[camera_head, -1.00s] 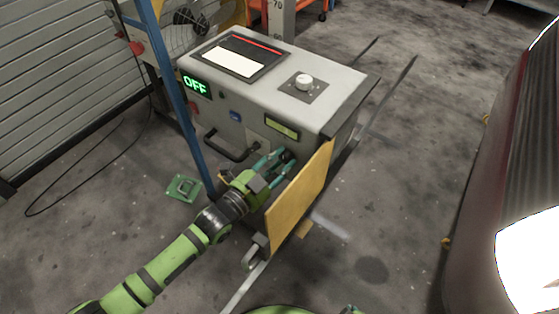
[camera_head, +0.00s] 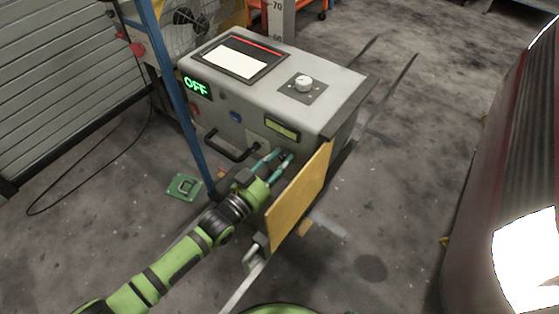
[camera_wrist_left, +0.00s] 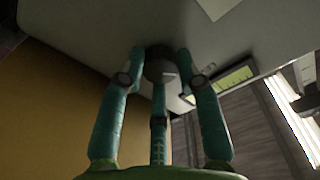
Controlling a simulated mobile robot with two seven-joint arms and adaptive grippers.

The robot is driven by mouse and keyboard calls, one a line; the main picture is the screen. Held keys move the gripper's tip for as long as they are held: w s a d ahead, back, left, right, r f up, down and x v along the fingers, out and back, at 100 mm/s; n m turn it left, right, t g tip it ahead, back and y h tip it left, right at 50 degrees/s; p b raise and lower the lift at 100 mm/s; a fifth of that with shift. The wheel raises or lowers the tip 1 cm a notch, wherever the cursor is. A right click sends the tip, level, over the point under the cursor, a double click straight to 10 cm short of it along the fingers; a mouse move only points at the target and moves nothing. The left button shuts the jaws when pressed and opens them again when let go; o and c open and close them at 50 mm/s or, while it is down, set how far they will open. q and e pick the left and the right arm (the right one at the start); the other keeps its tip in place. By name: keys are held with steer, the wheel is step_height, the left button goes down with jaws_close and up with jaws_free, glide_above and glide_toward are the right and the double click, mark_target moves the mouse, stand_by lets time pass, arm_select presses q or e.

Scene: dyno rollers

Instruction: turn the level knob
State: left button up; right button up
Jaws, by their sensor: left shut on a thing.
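The level knob (camera_wrist_left: 160,69) is a dark round knob with a pale mark, on the front face of the grey console (camera_head: 340,78). In the left wrist view it sits between the green fingers of my left gripper (camera_wrist_left: 160,80), which is shut on it. In the head view my left gripper (camera_head: 281,156) reaches the console front below a small yellow-green display (camera_head: 282,128); the fingers mostly hide the knob there. The display also shows in the left wrist view (camera_wrist_left: 232,78). My right gripper is not in view.
A yellow panel (camera_head: 298,198) stands close on the right of my left gripper. A black handle (camera_head: 225,148) and a blue post (camera_head: 176,95) are to its left. The console top carries a white knob (camera_head: 303,83); a green screen reads OFF (camera_head: 196,86). A dark red car (camera_head: 505,170) stands at right.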

arm_select(q)
steer(key=shift+n, duration=1.2)
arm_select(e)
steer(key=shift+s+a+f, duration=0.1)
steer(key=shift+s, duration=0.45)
arm_select(q)
steer(key=o, duration=1.2)
steer(key=shift+c, duration=0.2)
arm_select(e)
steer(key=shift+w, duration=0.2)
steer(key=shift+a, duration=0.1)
arm_select(q)
steer(key=shift+s+a+f, duration=0.1)
steer(key=v, duration=1.1)
steer(key=shift+s+a, duration=0.15)
steer(key=shift+s, duration=0.15)
